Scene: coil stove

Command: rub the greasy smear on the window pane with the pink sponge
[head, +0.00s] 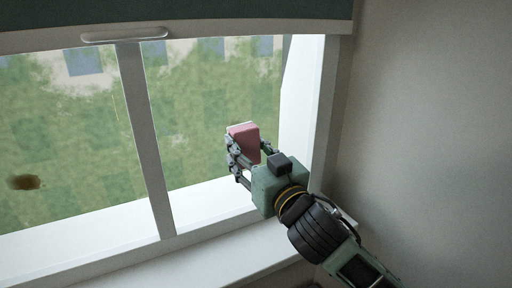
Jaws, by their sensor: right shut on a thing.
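The pink sponge (244,144) is held in my right gripper (250,150), in front of the right-hand part of the window. The right gripper is shut on it, with dark fingers on both sides. I cannot tell whether the sponge touches the glass. A brown greasy smear (24,182) shows on the left window pane (70,140), near the left edge of the picture. The smear is well to the left of the sponge, across the white upright bar. My left gripper is not in the picture.
A white upright bar (146,140) divides the window. A dark blind (200,12) with a pale bottom rail and handle (125,35) hangs across the top. The white sill (200,258) below looks clear. A grey wall (430,130) stands at the right.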

